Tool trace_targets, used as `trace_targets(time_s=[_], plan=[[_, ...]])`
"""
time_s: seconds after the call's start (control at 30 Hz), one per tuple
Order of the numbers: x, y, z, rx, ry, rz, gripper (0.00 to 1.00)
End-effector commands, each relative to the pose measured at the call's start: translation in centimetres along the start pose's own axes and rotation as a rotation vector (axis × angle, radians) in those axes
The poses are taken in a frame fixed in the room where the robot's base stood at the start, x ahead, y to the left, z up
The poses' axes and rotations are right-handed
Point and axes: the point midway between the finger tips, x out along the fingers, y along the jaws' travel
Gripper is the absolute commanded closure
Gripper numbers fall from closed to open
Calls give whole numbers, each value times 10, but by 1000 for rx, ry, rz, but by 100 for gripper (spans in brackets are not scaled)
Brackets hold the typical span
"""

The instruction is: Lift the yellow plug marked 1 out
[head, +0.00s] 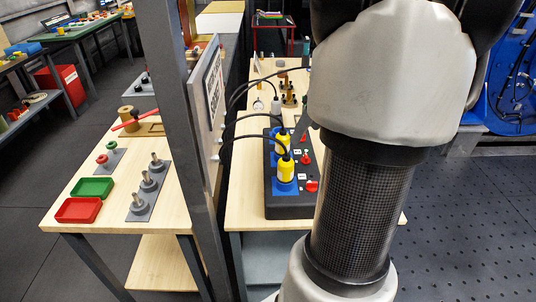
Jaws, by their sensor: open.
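Two yellow plugs stand upright in blue sockets on a black box on the right-hand wooden bench. The nearer yellow plug (287,170) is at the front, and the farther yellow plug (283,138) is just behind it. Black cables run from their tops to an upright panel on the left. I cannot read a number on either plug, so I cannot tell which is marked 1. The black box (290,211) carries small white labels beside the sockets. My gripper is not clearly seen; my arm fills the right of the view and hides part of the bench.
A grey post (180,130) and the upright panel (208,95) stand left of the bench. A left bench holds a red tray (78,210) and a green tray (93,188). Open floor lies right.

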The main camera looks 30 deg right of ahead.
Motion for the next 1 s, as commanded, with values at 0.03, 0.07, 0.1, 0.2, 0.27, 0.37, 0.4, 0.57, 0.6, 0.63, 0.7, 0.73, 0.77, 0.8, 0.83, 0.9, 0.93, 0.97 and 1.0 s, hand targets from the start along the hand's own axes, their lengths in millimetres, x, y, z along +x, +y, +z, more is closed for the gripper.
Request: trace_targets(time_s=[0.03, 0.07, 0.1, 0.2, 0.27, 0.37, 0.4, 0.57, 0.6, 0.63, 0.7, 0.73, 0.77, 0.8, 0.83, 0.9, 0.93, 0.97, 1.0], plan=[[10, -1, 1, 1, -3, -3, 41], [16, -1, 1, 1, -3, -5, 41], [25, -2, 1, 2, -3, -6, 41], [48, -2, 1, 2, -3, -7, 41], [61, -2, 1, 2, -3, -7, 41], [82, -2, 1, 4, -2, -6, 41], [89, -2, 1, 2, -2, -5, 41], [109, -2, 0, 3, 0, -5, 41], [112, -2, 0, 2, 0, -3, 41], [113, -2, 0, 2, 0, -3, 41], [116, -2, 0, 1, 0, -3, 41], [119, -2, 0, 1, 0, -4, 41], [122, -3, 0, 2, 0, -5, 41], [127, -4, 0, 3, 0, -5, 41], [132, -4, 0, 3, -1, -6, 41], [143, -5, 1, 3, -1, -6, 41], [148, -6, 1, 3, -1, -6, 41], [153, -5, 1, 2, -1, -5, 41], [158, -5, 1, 3, 0, -5, 41]])
